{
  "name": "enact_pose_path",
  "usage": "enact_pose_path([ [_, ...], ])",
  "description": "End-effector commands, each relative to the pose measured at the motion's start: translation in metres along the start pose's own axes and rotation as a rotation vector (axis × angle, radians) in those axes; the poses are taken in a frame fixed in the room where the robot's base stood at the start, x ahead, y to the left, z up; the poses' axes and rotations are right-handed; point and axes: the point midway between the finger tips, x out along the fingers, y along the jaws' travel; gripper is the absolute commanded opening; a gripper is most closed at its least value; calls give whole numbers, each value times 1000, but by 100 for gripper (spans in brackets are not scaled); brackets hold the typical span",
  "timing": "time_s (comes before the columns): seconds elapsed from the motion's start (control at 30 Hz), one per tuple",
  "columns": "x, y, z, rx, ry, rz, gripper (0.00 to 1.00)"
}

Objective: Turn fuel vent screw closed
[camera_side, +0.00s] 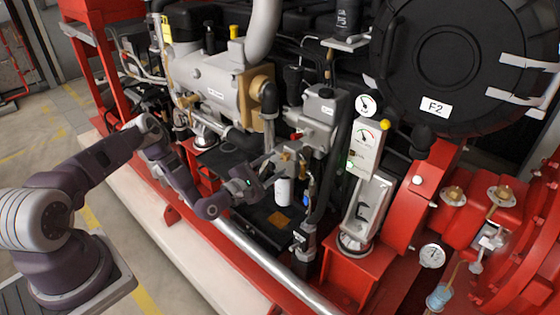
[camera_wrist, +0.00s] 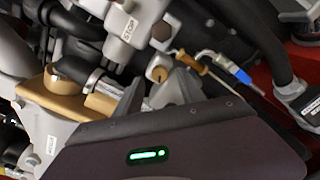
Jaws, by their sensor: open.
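A small brass screw (camera_wrist: 158,74) with a dark slot shows in the wrist view, on the grey engine housing below the box marked STOP. I take it to be the fuel vent screw. My gripper (camera_wrist: 156,90) is open, with one grey finger on each side of the screw. I cannot tell if either finger touches it. In the side view my gripper (camera_side: 276,160) reaches the engine beside a small brass-coloured part (camera_side: 288,154). There the screw itself is too small to make out.
The grey STOP box (camera_side: 318,115) stands just above my gripper. A white cylinder (camera_side: 284,191) hangs below it. A blue-ended cable fitting (camera_wrist: 238,75) and a brass rod (camera_wrist: 200,68) lie close to the right finger. Hoses and a gauge panel (camera_side: 364,148) crowd the right side.

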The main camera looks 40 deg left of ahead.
Motion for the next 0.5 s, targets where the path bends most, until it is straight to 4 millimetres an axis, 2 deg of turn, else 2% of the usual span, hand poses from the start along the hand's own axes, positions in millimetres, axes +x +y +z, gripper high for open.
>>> enact_pose_path([
  [0.1, 20, 1, 1, 2, -2, 2, 46],
  [0.2, 29, 1, 1, 0, -1, 1, 46],
  [0.47, 32, 1, 0, -2, 1, 1, 46],
  [0.5, 32, 1, 0, -2, 1, 1, 38],
])
